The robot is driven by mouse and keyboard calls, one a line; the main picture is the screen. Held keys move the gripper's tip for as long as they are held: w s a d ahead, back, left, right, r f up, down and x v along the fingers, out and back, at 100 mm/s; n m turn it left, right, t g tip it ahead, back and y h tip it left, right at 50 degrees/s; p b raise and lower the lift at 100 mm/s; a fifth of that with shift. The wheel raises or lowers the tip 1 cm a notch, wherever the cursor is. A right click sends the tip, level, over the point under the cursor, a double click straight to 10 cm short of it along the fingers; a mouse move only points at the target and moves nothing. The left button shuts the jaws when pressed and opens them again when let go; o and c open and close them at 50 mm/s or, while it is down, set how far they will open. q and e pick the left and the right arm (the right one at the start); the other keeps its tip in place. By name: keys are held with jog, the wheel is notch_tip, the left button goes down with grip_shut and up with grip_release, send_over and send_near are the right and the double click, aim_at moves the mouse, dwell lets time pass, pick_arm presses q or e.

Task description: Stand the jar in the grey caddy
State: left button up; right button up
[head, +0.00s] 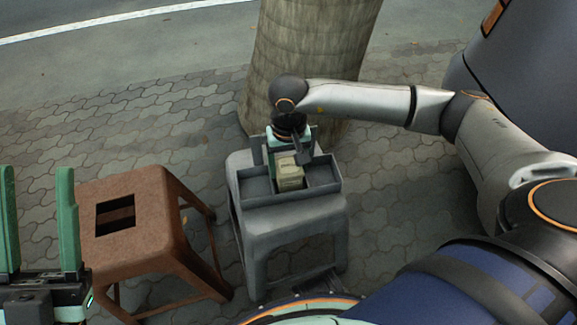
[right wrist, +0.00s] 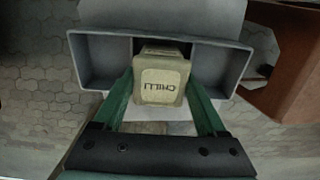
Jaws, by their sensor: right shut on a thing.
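The jar (head: 290,174) is a squarish beige jar with "CHILLI" on it, and it also shows in the right wrist view (right wrist: 162,87). My right gripper (head: 283,152) is shut on the jar, with a green finger on each side of it. The grey caddy (head: 318,198) is a long open box on a grey stool. The jar is over or in the caddy's middle part, between the left and right compartments. I cannot tell whether its base touches the caddy floor. My left gripper (head: 40,225) is open and empty at the lower left.
The grey stool (head: 295,228) carries the caddy. A brown stool (head: 138,215) with a square hole in its top stands to its left, its top bare. A thick tree trunk (head: 300,55) rises just behind the grey stool. Paving surrounds the stools.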

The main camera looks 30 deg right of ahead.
jog(key=shift+r, duration=0.1)
jog(key=o, duration=1.4)
